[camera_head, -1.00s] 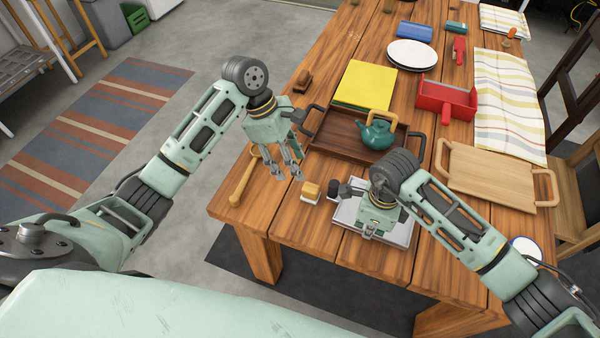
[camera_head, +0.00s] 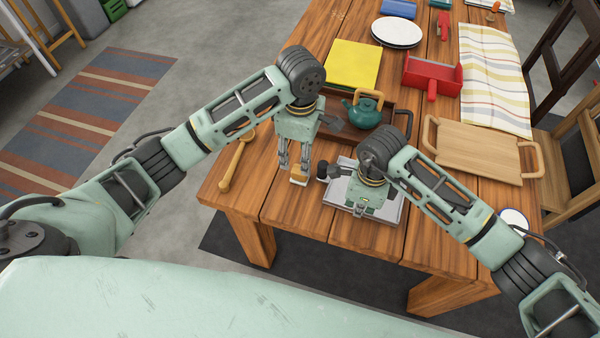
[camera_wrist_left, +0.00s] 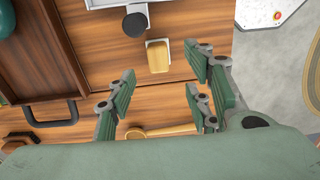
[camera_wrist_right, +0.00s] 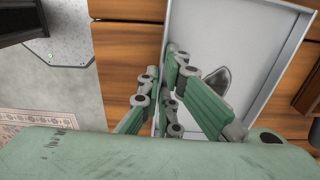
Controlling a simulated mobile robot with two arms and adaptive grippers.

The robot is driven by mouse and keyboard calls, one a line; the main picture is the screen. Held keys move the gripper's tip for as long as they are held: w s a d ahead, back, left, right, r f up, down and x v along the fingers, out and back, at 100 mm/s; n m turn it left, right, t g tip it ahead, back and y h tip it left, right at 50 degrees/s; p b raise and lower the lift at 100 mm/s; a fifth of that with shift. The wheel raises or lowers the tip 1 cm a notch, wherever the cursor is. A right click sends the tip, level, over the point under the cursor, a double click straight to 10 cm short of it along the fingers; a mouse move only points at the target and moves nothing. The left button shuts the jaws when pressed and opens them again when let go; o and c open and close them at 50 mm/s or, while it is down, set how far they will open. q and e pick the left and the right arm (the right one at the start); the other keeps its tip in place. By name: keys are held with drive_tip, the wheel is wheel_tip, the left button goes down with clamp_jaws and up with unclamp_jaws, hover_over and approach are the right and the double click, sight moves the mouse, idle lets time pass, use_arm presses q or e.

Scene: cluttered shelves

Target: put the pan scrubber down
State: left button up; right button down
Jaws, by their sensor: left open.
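A small block with a tan top and a pale underside (camera_head: 298,182), which looks like the pan scrubber, rests on the wooden table near its front edge. It also shows in the left wrist view (camera_wrist_left: 158,57), just beyond and between my left fingertips. My left gripper (camera_head: 293,171) is open, pointing down over the table close to the block. In the left wrist view no finger visibly grips it. My right gripper (camera_wrist_right: 165,85) is over the grey-white tray (camera_wrist_right: 275,85); its fingers overlap, so I cannot tell how far apart they are.
A dark wooden tray (camera_head: 340,135) with a teal teapot (camera_head: 366,113) stands behind. A dark round knob (camera_wrist_left: 135,24) is beside the block. A light wooden tray (camera_head: 480,150) is right.

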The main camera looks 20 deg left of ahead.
sight(300, 169)
use_arm(q)
wheel_tip(300, 169, down, 8)
drive_tip(key=shift+w+a, duration=0.1)
drive_tip(key=shift+w, duration=0.05)
idle(0.3)
clamp_jaws()
idle(0.4)
wheel_tip(300, 169, up, 10)
drive_tip(key=shift+r, duration=0.1)
idle(0.4)
